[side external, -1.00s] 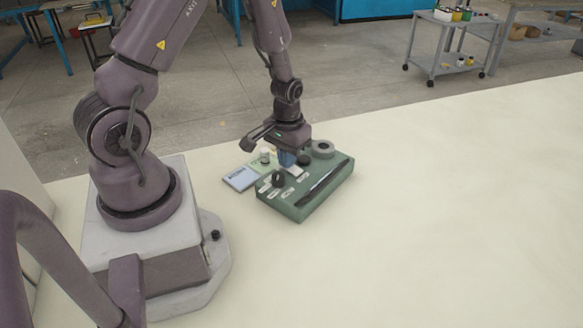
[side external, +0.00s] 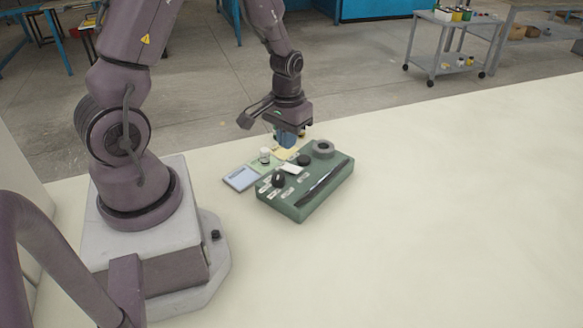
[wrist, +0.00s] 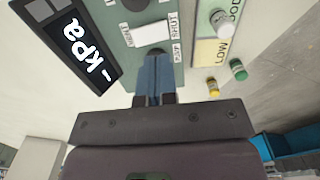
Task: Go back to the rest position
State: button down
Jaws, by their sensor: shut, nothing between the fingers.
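My gripper (side external: 288,144) has blue fingers and is shut with nothing between them. In the side view it hangs above the table, near the back edge of the green panel box (side external: 320,199). In the wrist view its closed fingers (wrist: 156,68) point toward the green panel (wrist: 120,50), partly hiding it. A dark display reading "kPa" (wrist: 75,42) shows in the wrist view.
Blue (side external: 241,178), green (wrist: 210,10) and yellow (wrist: 208,51) cards lie beside the box. A white-topped cylinder (side external: 264,155) stands on the green card. A green cylinder (wrist: 238,69) and a yellow one (wrist: 212,87) are nearby. The table's right side is clear.

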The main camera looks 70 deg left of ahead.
jog(key=shift+r, duration=0.75)
jog(key=s+d+r+m+t, duration=0.2)
jog(key=s+d+r, duration=0.1)
jog(key=r, duration=0.4)
jog(key=s+d+r+m+t, duration=0.1)
jog(key=s+d+r+m, duration=0.1)
jog(key=d+r, duration=0.3)
jog(key=s+d+r+m+t, duration=0.2)
jog(key=s+d+r, duration=0.2)
jog(key=r, duration=0.6)
jog(key=shift+s+d+r+t, duration=0.25)
jog(key=shift+d+r+t, duration=0.1)
jog(key=shift+d, duration=0.15)
